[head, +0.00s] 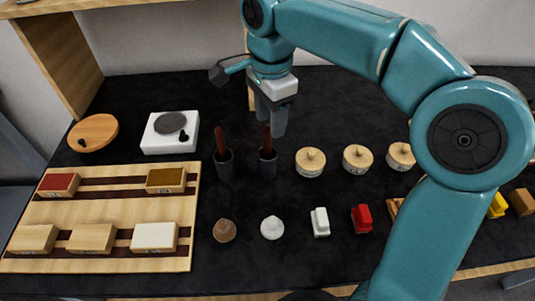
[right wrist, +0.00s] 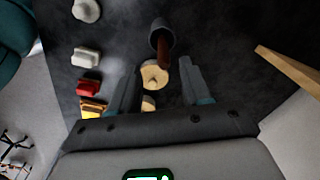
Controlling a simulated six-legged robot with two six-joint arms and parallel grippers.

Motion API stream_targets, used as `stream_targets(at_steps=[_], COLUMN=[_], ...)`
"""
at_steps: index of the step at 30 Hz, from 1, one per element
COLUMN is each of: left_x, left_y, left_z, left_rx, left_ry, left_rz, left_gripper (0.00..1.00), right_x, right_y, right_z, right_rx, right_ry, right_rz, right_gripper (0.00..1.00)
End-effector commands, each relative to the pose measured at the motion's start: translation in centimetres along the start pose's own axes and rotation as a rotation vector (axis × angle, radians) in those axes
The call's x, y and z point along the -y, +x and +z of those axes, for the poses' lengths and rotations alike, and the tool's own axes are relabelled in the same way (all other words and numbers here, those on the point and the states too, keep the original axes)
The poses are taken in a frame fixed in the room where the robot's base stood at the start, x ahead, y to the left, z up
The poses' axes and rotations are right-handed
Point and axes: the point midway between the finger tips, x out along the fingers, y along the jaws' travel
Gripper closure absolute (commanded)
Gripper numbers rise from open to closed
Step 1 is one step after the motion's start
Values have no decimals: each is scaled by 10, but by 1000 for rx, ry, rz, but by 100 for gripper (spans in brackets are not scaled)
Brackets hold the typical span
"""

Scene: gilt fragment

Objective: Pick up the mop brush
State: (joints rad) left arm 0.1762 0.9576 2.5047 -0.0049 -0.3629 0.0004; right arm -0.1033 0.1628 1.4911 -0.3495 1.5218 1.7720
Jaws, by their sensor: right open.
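Two dark cups stand side by side, each with a reddish-brown handle sticking up: a left handle (head: 220,141) in the left cup (head: 224,165), and a right handle (head: 267,138) in the right cup (head: 267,165). Which one is the mop brush I cannot tell; any bristles are hidden. My right gripper (head: 271,128) is open, just above and behind the right cup, its fingers near the handle's top. In the right wrist view, one handle (right wrist: 164,52) rises from a dark cup (right wrist: 161,31) ahead of the open fingers (right wrist: 158,68). My left gripper is not in view.
Round lidded wooden pots (head: 310,162) stand right of the cups. In front are a brown knob-shaped piece (head: 225,231), a white one (head: 272,228), a white block (head: 320,222) and a red block (head: 361,218). A wooden board (head: 110,210) lies left; a white box (head: 170,133) stands behind it.

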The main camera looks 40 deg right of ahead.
Motion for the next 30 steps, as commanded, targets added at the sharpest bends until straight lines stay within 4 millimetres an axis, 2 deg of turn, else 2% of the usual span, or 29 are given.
stream_targets(at_steps=[1,3,8,17,26,29,30], left_x=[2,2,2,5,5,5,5], left_y=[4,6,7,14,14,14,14], left_z=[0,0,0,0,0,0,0], left_rx=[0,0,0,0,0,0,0], left_ry=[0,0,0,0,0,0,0], left_rz=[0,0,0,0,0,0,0], left_gripper=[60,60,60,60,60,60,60], right_x=[0,0,1,6,7,7,7], right_y=[12,21,31,75,81,80,80], right_z=[0,0,0,2,1,1,1], right_rx=[-1,-1,0,0,0,0,0], right_ry=[1,1,0,1,1,1,1], right_rz=[2,2,1,3,0,0,0], right_gripper=[52,52,52,52,52,82,95])
